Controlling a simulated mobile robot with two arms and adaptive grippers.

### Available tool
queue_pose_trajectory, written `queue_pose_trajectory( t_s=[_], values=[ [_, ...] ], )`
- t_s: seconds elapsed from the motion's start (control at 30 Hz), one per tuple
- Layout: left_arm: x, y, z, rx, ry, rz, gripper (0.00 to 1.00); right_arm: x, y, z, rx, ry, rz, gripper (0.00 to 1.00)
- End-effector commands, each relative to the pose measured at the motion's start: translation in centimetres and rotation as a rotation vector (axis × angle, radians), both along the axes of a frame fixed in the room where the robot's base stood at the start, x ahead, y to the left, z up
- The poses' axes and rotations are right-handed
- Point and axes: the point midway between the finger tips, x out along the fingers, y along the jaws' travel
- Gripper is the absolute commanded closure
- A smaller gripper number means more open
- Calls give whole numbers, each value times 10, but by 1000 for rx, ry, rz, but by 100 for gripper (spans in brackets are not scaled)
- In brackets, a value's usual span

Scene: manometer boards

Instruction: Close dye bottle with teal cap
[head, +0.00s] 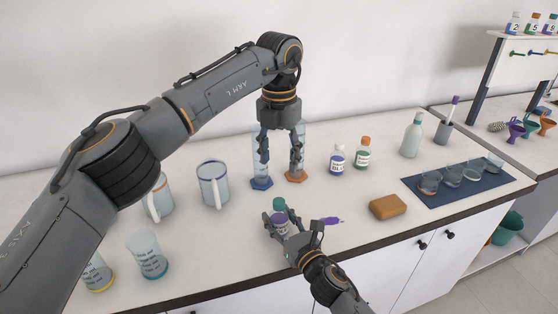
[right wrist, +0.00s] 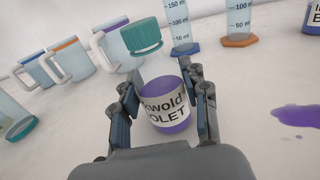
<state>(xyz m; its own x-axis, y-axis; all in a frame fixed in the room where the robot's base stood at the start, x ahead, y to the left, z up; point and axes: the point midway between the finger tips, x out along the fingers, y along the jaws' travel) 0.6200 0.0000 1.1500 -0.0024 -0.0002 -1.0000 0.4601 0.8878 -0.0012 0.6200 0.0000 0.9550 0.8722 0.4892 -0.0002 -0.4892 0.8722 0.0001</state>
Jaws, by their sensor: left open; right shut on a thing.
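The dye bottle (head: 279,223), with violet dye and a label ending in "OLET", stands at the counter's front. My right gripper (head: 286,232) is shut around its body; the right wrist view shows the bottle (right wrist: 163,108) between both fingers. The teal cap (head: 279,204) is at the bottle's top; in the right wrist view the cap (right wrist: 142,37) sits over the neck. I cannot tell whether it is screwed tight. My left gripper (head: 280,176) is open and empty, pointing down above and behind the cap.
Measuring cylinders with a blue base (head: 261,184) and an orange base (head: 296,177) stand behind my left fingers. A purple spill (head: 333,221) and a brown sponge (head: 388,207) lie right. Two dye bottles (head: 337,160) stand behind. Mugs (head: 214,185) and beakers (head: 148,255) stand left.

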Motion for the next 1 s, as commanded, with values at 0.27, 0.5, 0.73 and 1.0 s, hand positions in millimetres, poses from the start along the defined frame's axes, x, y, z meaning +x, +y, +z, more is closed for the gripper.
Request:
queue_pose_trajectory(
  t_s=[0.27, 0.5, 0.73, 1.0],
  values=[
    [0, 0, 0, 0, 0, 0, 45, 0, 0, 0, 0, 0, 0, 29],
    [0, 0, -1, 0, 0, 0, 45, 0, 0, 0, 0, 0, 0, 29],
    [0, 0, -1, 0, 0, 0, 45, -20, -12, -1, -2, 1, 0, 29],
    [0, 0, -1, 0, 0, 0, 45, -71, -40, -2, -1, 4, 0, 29]
  ],
)
